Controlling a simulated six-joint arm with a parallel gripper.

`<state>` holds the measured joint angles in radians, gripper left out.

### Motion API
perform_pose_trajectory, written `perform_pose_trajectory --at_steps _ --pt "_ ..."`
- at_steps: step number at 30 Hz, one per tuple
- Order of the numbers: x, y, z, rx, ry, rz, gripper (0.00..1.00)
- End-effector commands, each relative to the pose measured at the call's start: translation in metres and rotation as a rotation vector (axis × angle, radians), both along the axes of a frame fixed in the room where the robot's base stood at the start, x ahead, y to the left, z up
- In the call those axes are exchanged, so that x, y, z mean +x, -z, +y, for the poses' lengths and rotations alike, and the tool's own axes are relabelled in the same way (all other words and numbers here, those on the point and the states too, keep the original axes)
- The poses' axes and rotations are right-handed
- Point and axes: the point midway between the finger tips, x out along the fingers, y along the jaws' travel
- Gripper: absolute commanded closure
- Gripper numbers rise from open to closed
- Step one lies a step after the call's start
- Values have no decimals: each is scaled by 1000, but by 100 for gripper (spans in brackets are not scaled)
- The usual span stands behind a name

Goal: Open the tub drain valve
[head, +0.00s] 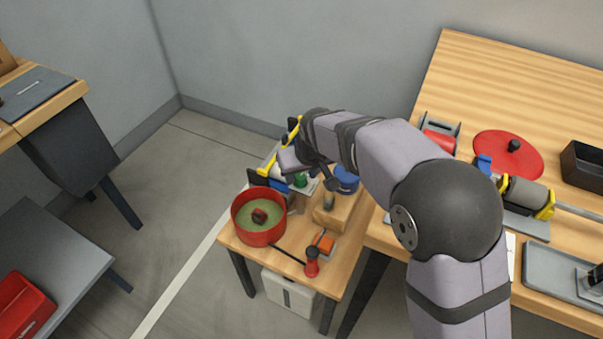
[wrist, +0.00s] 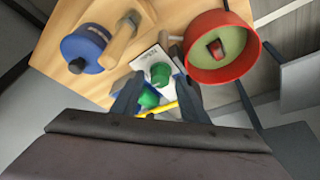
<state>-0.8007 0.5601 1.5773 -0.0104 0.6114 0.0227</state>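A red round tub (head: 258,217) with green contents and a dark red block in it stands at the left of the small wooden table; it shows in the wrist view (wrist: 222,47) at upper right. A grey stub (wrist: 171,38) sticks out beside its wall. A green knob (wrist: 160,73) sits on a white labelled plate (wrist: 146,60) next to the tub. Which of these is the drain valve I cannot tell for sure. My gripper (wrist: 159,84) is open, its dark fingers apart near the green knob. A second green piece (wrist: 148,97) shows between the fingers; contact is unclear.
A blue round part (head: 346,180) and a wooden block with a peg (head: 331,210) stand right of the tub. A red-topped item (head: 312,262) is at the small table's front. The big workbench (head: 500,70) lies to the right. My arm hides part of the table.

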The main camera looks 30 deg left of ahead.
Motion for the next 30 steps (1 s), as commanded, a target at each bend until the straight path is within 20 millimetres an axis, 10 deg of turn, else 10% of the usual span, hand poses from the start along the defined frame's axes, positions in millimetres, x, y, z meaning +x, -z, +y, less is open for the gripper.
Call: perform_pose_trajectory --at_steps 5,30 --pt "0 0 0 0 0 0 99" --pt "-2 0 4 -1 363 -2 99"
